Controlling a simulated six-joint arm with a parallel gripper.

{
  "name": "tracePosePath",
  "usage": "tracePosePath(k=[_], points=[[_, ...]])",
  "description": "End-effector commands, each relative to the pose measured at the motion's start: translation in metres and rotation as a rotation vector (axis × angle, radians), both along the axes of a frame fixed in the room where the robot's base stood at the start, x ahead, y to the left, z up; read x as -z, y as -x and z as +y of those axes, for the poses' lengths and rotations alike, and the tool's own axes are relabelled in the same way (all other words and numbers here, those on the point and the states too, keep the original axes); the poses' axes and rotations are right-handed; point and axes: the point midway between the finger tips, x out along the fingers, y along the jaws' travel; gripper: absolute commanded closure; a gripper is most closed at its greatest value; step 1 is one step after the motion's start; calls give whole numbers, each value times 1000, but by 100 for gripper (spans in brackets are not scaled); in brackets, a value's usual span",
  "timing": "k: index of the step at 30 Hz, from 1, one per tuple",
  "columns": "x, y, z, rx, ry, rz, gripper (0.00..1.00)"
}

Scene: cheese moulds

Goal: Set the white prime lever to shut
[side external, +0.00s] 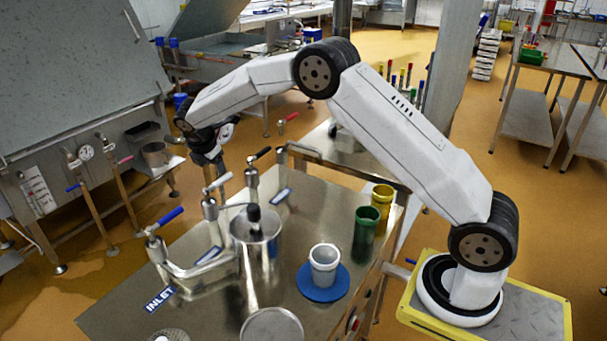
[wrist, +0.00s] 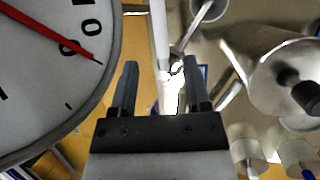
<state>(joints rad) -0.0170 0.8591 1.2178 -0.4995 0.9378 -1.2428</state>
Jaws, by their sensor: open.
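The white prime lever (side external: 220,182) stands on top of a steel valve at the left of the steel table, tilted up to the right. My gripper (side external: 213,168) is above and just beside it, pointing down, with the wrist partly hiding the area behind. In the wrist view my gripper (wrist: 160,75) has its two dark fingers apart and nothing clamped between them. A pale upright bar (wrist: 161,35), which looks like the white lever, shows beyond the gap between the fingertips. I cannot tell whether it touches a finger.
A blue-handled lever (side external: 170,215) stands nearer, a black one (side external: 262,153) and a red one (side external: 292,117) farther back. A steel pot (side external: 256,225) with a black knob is close by. A large dial (wrist: 50,70) fills the wrist view's left. A white cup (side external: 325,258) stands on a blue disc (side external: 322,291).

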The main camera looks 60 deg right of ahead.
Motion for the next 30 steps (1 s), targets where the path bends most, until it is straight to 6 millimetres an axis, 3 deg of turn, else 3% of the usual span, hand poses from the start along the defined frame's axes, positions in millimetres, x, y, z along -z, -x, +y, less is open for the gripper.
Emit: tracePosePath(k=[15, 28, 29, 30], points=[[52, -10, -22, 2, 0, -1, 39], [59, -12, -25, 3, 1, -2, 39], [59, -12, -25, 3, 1, -2, 45], [59, -12, -25, 3, 1, -2, 58]])
